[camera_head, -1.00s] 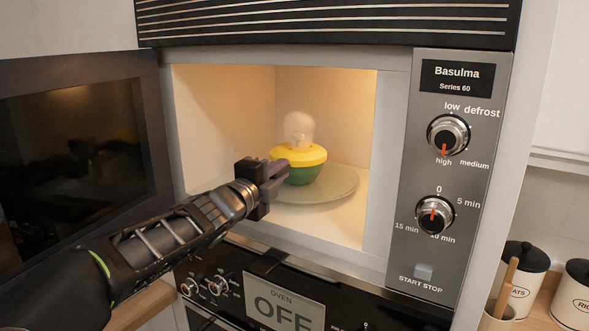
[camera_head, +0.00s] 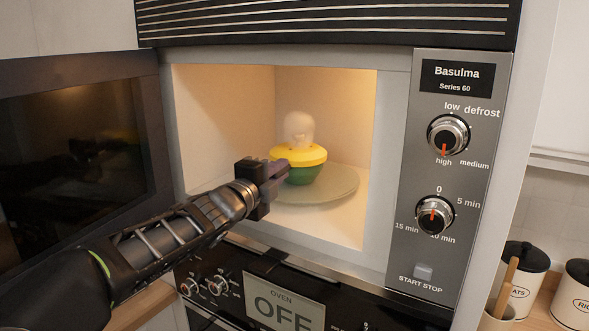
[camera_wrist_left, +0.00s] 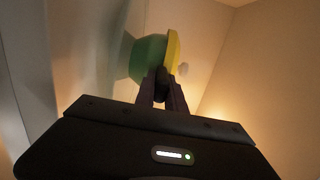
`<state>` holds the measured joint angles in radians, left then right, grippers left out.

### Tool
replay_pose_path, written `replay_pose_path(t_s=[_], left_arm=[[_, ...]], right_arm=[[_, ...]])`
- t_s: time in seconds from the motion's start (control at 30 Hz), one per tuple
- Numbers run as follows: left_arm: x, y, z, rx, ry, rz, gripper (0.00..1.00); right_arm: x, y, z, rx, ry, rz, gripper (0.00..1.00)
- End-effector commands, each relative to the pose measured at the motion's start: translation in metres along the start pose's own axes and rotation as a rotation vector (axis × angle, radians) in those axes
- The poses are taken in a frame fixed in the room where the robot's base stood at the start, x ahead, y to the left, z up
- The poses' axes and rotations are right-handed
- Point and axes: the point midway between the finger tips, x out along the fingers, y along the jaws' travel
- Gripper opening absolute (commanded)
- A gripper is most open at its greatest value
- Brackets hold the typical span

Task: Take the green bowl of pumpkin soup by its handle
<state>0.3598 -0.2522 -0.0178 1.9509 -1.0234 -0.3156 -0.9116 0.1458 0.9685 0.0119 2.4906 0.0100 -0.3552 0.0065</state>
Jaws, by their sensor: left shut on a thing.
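The green bowl (camera_head: 303,176) has a yellow rim or lid (camera_head: 304,154) on top, with pale steam rising above it. It is upright on the round plate (camera_head: 335,187) inside the lit microwave. My left gripper (camera_head: 282,166) reaches in from the left and is shut at the bowl's left side. In the left wrist view the bowl (camera_wrist_left: 147,58) shows sideways, with the closed fingers (camera_wrist_left: 162,85) on a dark piece at its edge, which looks like the handle. The fingers hide most of that handle. My right gripper is not in view.
The microwave door (camera_head: 75,150) stands open at the left. The control panel (camera_head: 447,180) with two knobs is right of the opening. A lower oven panel (camera_head: 290,300) lies beneath, and canisters (camera_head: 522,272) stand at the lower right.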

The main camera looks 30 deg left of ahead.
Motion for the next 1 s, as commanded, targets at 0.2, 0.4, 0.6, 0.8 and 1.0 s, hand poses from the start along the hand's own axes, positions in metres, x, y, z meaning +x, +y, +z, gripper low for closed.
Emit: replay_pose_path(t_s=[0.2,0.4,0.6,0.8,1.0], left_arm=[[0.000,-0.002,0.000,0.000,0.001,-0.004,0.00],[0.000,-0.004,-0.001,0.001,0.001,-0.004,0.00],[0.000,-0.028,-0.001,0.002,0.003,-0.007,0.00],[0.000,-0.072,-0.001,0.002,0.003,-0.007,0.00],[0.000,-0.094,-0.001,0.002,0.004,-0.005,0.00]], right_arm=[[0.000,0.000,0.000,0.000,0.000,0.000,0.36],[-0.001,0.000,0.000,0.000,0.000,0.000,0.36],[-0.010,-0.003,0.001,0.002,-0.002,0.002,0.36],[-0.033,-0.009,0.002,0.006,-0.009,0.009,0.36],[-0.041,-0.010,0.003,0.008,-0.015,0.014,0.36]])
